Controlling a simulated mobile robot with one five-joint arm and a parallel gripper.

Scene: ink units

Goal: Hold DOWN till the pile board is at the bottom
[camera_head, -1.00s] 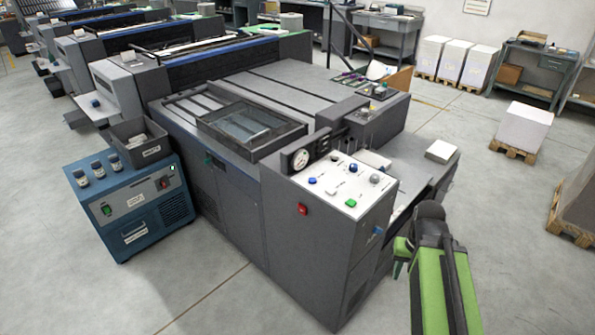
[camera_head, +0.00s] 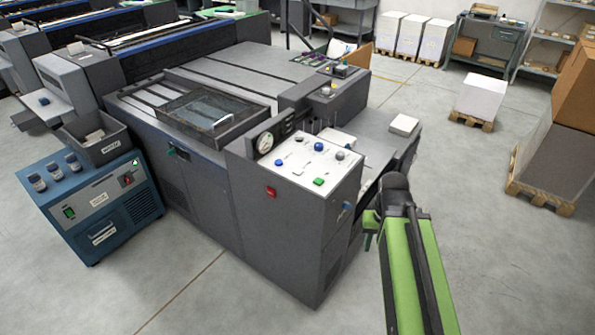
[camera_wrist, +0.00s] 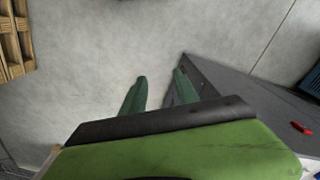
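The press's control panel (camera_head: 308,164) is a white sloped top with several blue, green, white and grey buttons; its labels are too small to read. A red button (camera_head: 271,192) is on the cabinet's front and a blue knob (camera_head: 346,207) on its right side. I cannot make out which control is DOWN, or pick out the pile board. My gripper (camera_head: 369,228) is low, right of the cabinet, partly hidden by my arm. In the wrist view its two green fingers (camera_wrist: 158,90) stand apart with bare floor between them. The right finger appears near the cabinet's dark edge (camera_wrist: 215,85).
A blue unit (camera_head: 95,205) with a grey bin (camera_head: 104,151) on it stands left of the press. Pallets with white stacks (camera_head: 482,97) and a grey stack with cardboard boxes (camera_head: 550,155) stand at the right.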

